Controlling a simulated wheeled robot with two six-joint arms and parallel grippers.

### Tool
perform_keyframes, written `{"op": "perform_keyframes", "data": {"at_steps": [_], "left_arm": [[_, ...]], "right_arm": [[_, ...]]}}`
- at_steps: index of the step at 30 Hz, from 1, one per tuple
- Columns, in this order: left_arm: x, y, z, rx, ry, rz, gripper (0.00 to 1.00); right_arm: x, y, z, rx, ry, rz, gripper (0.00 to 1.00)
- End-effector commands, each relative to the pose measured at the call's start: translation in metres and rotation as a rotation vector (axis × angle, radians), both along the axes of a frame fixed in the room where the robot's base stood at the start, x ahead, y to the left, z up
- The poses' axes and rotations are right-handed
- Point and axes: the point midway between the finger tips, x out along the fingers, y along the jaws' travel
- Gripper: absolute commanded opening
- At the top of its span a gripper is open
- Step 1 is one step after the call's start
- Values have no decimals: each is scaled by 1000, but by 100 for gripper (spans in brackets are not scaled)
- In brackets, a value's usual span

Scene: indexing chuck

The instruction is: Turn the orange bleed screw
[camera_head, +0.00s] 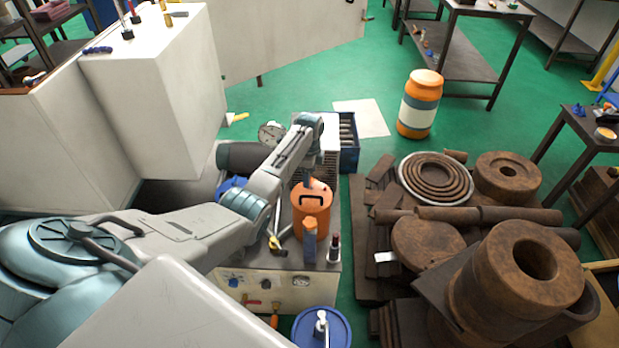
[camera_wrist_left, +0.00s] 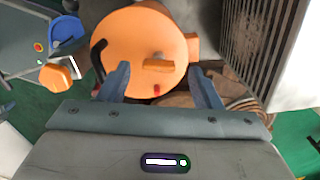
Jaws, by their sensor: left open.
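An orange cylinder (camera_head: 311,214) stands on the bench in the head view, with a dark curved handle. In the left wrist view its round orange top (camera_wrist_left: 135,45) fills the upper middle. A small orange bar, apparently the bleed screw (camera_wrist_left: 159,66), sticks up from that top near its edge, with a small red mark close by. My left gripper (camera_head: 308,182) is over the cylinder, pointing down. In the wrist view the left gripper (camera_wrist_left: 160,76) is open, with one finger on each side of the orange bar and gaps visible. The right gripper is not in view.
A ribbed grey block (camera_wrist_left: 262,45) stands close to the cylinder. An orange knob (camera_wrist_left: 60,75) is at the left in the wrist view. A blue tray (camera_head: 348,150) is behind the cylinder. Rusty metal parts (camera_head: 520,275) crowd the right. The green floor beyond is partly clear.

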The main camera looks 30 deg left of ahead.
Motion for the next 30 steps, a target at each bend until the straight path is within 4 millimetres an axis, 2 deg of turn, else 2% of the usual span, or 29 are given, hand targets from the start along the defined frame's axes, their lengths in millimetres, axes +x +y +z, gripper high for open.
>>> {"op": "perform_keyframes", "data": {"at_steps": [6,12,18,30], "left_arm": [[1,0,45,1,-5,-2,58],[1,0,75,0,-3,-1,58],[0,0,85,0,-1,-1,58],[0,0,85,-1,-1,-1,58]], "right_arm": [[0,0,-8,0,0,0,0],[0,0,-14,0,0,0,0],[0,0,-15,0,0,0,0],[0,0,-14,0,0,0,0]]}}
